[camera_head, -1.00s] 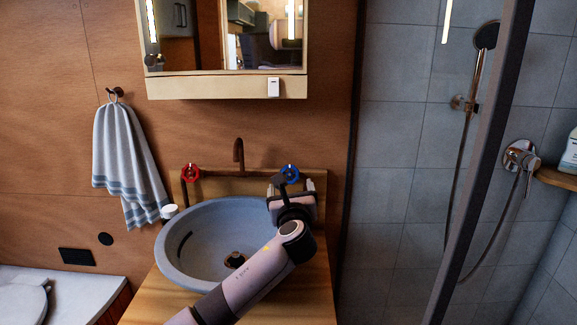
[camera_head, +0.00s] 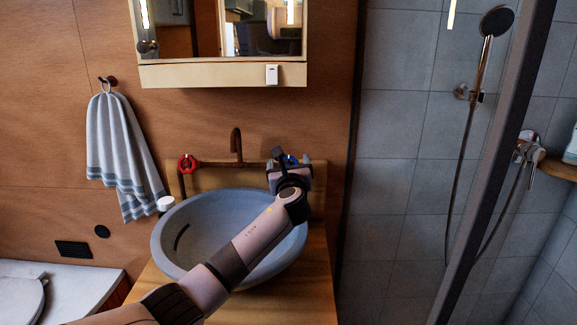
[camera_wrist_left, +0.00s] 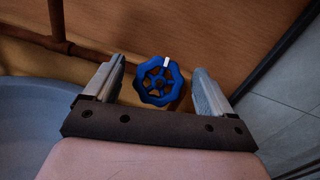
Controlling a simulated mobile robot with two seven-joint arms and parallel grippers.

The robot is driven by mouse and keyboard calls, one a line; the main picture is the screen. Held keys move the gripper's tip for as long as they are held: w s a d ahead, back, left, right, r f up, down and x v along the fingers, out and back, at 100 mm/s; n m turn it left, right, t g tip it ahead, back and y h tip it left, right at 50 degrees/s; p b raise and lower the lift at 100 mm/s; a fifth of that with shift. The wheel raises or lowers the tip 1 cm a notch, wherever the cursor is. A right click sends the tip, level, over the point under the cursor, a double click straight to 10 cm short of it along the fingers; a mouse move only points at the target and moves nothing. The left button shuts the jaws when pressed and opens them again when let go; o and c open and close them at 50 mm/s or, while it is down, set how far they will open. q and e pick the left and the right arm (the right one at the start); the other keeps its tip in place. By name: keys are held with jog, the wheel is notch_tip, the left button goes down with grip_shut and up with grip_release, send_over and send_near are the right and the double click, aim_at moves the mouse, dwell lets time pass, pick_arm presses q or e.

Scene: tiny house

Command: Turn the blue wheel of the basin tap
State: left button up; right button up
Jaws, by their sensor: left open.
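The blue wheel (camera_wrist_left: 158,81) with a white mark at its top shows whole in the left wrist view, between the two open fingers of my left gripper (camera_wrist_left: 158,88). It looks apart from both fingers. In the head view only a bit of the blue wheel (camera_head: 291,159) shows, mostly hidden behind my left gripper (camera_head: 289,172). The copper tap spout (camera_head: 237,143) rises behind the round grey-blue basin (camera_head: 178,225). A red wheel (camera_head: 187,163) is at the left end of the tap pipe. My right gripper is not in view.
A wooden counter (camera_head: 318,280) carries the basin. A mirror cabinet (camera_head: 225,74) hangs above the tap. A white-lidded item (camera_head: 166,203) stands at the basin's left edge. A towel (camera_head: 122,150) hangs on the left, and a shower frame (camera_head: 492,165) stands to the right.

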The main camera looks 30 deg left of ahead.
pick_arm(q)
jog(key=shift+w+a, duration=0.15)
jog(key=shift+w, duration=0.1)
jog(key=c, duration=1)
